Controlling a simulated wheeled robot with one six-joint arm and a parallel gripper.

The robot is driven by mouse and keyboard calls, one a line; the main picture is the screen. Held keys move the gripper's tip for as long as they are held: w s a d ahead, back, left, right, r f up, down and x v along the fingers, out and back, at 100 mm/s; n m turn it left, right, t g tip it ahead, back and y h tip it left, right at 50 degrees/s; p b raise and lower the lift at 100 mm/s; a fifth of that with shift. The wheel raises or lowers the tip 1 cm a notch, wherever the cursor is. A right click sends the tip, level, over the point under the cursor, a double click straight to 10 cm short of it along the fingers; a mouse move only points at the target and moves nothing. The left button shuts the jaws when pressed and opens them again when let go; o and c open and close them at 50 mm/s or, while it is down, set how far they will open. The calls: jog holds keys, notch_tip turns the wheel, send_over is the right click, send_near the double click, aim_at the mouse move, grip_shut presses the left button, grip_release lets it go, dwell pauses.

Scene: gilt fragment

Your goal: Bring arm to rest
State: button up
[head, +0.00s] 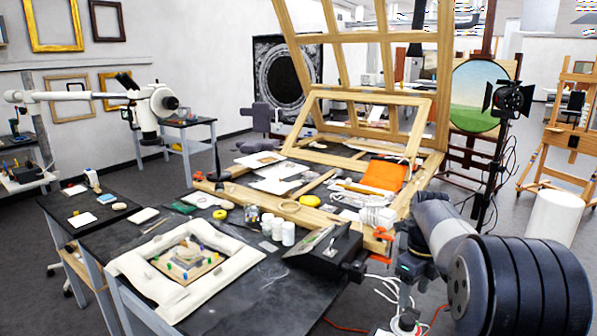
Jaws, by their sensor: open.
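My arm (455,235) reaches in from the lower right, with a large dark ribbed joint close to the camera. Its far end bends downward just right of the black worktable. My gripper (405,312) hangs at that end, below a dark wrist with a small green light. It is small and partly lost against cables and pale things behind it, so its fingers are hard to make out. I see nothing held in it.
The black worktable (230,290) bears a padded white frame (140,285), jars (288,233) and a black box (325,255). A wooden stretcher with orange clamps stands close left of my arm. Cables lie below. A white cylinder (553,217) stands at right.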

aim_at(407, 320)
notch_tip(407, 320, down, 9)
jog(key=shift+r+p, duration=0.1)
jog(key=shift+p, duration=0.5)
jog(key=n, duration=0.5)
jog(key=shift+n, duration=0.4)
jog(key=n, duration=1.7)
jog(key=shift+n, duration=0.3)
jog(key=shift+s+a+r, duration=0.1)
jog(key=shift+s+r, duration=0.05)
